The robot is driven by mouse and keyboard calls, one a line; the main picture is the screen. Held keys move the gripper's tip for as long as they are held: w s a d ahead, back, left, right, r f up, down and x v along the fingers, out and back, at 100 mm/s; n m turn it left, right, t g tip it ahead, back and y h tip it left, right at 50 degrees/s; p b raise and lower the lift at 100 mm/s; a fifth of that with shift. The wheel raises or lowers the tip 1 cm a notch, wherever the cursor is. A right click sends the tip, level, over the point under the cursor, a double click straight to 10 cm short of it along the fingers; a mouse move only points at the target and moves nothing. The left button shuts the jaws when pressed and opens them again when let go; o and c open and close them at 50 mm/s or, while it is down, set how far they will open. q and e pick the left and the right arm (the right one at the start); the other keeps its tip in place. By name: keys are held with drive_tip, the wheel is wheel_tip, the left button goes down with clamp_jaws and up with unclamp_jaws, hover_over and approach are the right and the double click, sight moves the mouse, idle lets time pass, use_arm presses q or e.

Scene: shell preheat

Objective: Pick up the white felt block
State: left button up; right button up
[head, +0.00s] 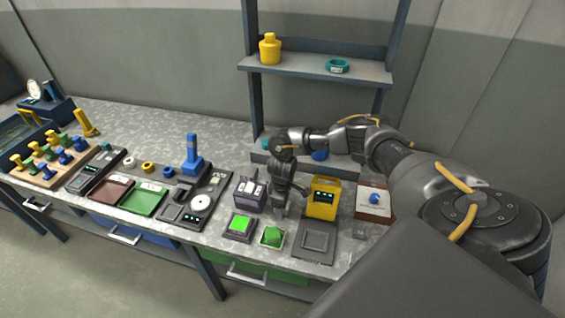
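I cannot tell whether one of these is the white felt block. No other white block can be made out for certain. My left gripper is not in view.
The yellow device (323,203) stands right of the gripper. A green-topped pad (240,224), a green lump (272,236) and a dark square tray (315,241) lie in front. A box with a blue knob (375,199) is farther right. A shelf (318,71) rises behind.

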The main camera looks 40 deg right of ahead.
drive_tip(key=shift+c, duration=0.3)
drive_tip(key=c, duration=1)
drive_tip(key=shift+r, duration=0.2)
drive_tip(key=shift+r, duration=0.25)
wheel_tip(320, 180, up, 2)
drive_tip(key=shift+r, duration=0.2)
drive_tip(key=s+a+r, duration=0.1)
drive_tip(key=s+r, duration=0.2)
drive_tip(key=s, duration=0.1)
drive_tip(key=s+a+r, duration=0.2)
drive_tip(key=s+r, duration=0.1)
drive_tip(key=s, duration=0.2)
drive_tip(key=s+a+r+p, duration=0.1)
drive_tip(key=s+r, duration=0.2)
drive_tip(key=s, duration=0.1)
drive_tip(key=shift+s+a+r, duration=0.2)
drive_tip(key=shift+r, duration=0.2)
